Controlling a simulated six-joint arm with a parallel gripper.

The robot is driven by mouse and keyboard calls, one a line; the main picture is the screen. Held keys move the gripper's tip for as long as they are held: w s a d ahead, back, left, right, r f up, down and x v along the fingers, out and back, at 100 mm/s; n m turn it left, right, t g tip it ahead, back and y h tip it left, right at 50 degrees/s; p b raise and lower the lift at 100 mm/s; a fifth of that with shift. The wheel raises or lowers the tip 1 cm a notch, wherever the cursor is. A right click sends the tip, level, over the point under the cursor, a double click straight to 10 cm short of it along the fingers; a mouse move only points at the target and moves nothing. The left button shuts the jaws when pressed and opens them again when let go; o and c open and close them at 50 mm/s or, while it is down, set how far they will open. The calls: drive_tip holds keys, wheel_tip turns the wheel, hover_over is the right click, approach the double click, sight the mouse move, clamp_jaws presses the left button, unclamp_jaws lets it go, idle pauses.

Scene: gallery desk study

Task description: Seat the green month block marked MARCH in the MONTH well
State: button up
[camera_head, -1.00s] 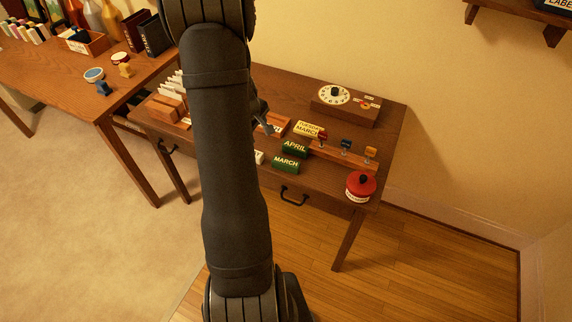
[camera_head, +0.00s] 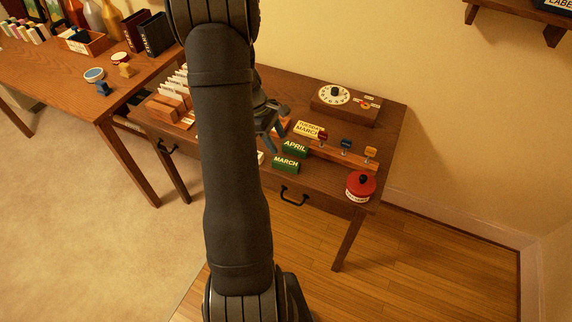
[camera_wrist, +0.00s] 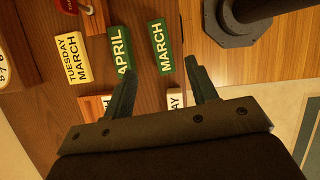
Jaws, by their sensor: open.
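The green MARCH block (camera_head: 286,165) lies on the small desk near its front edge. In the wrist view, the MARCH block (camera_wrist: 160,46) is just beyond my open fingertips, roughly between them and untouched. My gripper (camera_wrist: 161,66) is open and empty; in the head view my gripper (camera_head: 280,138) hangs above the desk, left of the green blocks. A green APRIL block (camera_head: 295,147) lies behind MARCH. A wooden holder (camera_wrist: 93,108) shows partly behind my left finger in the wrist view. The MONTH well cannot be made out; my gripper and arm cover that area.
A yellow TUESDAY MARCH card (camera_head: 309,129) lies behind APRIL. A white block (camera_wrist: 174,101) lies between my fingers. A card file (camera_head: 172,106) is at left.

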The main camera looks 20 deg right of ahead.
sight(287, 162)
drive_tip(key=x, duration=0.9)
drive_tip(key=shift+s+a, duration=0.1)
drive_tip(key=shift+f, duration=0.15)
drive_tip(key=shift+f, duration=0.25)
idle(0.4)
drive_tip(key=c, duration=1.1)
drive_tip(key=shift+r, duration=0.1)
